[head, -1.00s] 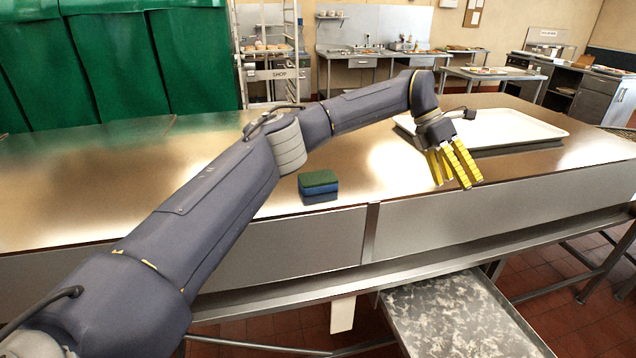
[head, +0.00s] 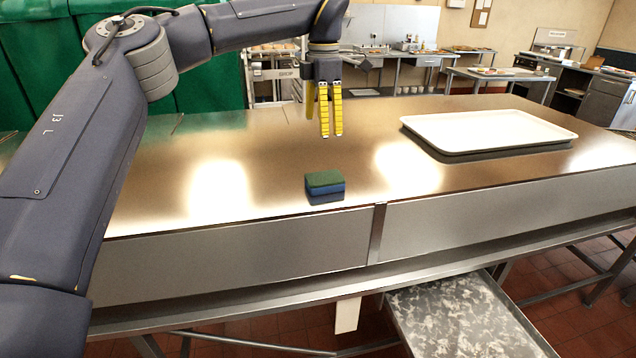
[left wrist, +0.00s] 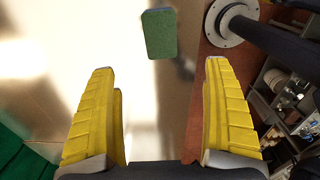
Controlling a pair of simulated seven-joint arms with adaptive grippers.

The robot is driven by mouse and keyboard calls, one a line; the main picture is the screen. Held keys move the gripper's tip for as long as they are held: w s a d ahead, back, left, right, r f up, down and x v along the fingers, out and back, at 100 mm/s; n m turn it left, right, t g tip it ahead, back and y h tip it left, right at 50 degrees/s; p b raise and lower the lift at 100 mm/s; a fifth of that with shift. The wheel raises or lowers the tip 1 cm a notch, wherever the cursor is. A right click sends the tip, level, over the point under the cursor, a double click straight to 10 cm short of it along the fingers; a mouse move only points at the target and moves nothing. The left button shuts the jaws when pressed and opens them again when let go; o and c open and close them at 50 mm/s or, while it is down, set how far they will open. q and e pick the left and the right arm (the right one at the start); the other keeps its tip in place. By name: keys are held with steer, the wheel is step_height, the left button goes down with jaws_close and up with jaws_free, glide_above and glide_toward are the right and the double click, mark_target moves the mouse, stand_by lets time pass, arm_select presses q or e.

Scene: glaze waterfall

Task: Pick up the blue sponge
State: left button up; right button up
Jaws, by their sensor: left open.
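The blue sponge (head: 325,194), with a green top, lies flat on the metal counter near its front edge in the head view. Its green top also shows in the left wrist view (left wrist: 159,33), ahead of the fingertips and between their lines. My left gripper (head: 331,136) has yellow fingers pointing down. It hangs above and behind the sponge, apart from it. In the left wrist view the left gripper's fingers (left wrist: 160,70) are wide apart with nothing between them. My right gripper is not in view.
A white tray (head: 485,129) lies on the counter (head: 240,180) to the right of the sponge. The counter around the sponge is clear. A speckled lower shelf (head: 460,318) stands below the front edge. Green bins (head: 110,65) stand behind at the left.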

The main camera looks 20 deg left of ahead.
mark_target(325, 177)
arm_select(q)
step_height(325, 177, down, 10)
steer(key=shift+f, duration=0.15)
steer(key=shift+w+d+f, duration=0.1)
steer(key=shift+d+f, duration=0.05)
steer(key=shift+f, duration=1.3)
steer(key=shift+w+d+f, duration=0.1)
steer(key=shift+d+f, duration=0.05)
steer(key=shift+f, duration=1.25)
steer(key=shift+o, duration=0.2)
steer(key=c, duration=0.8)
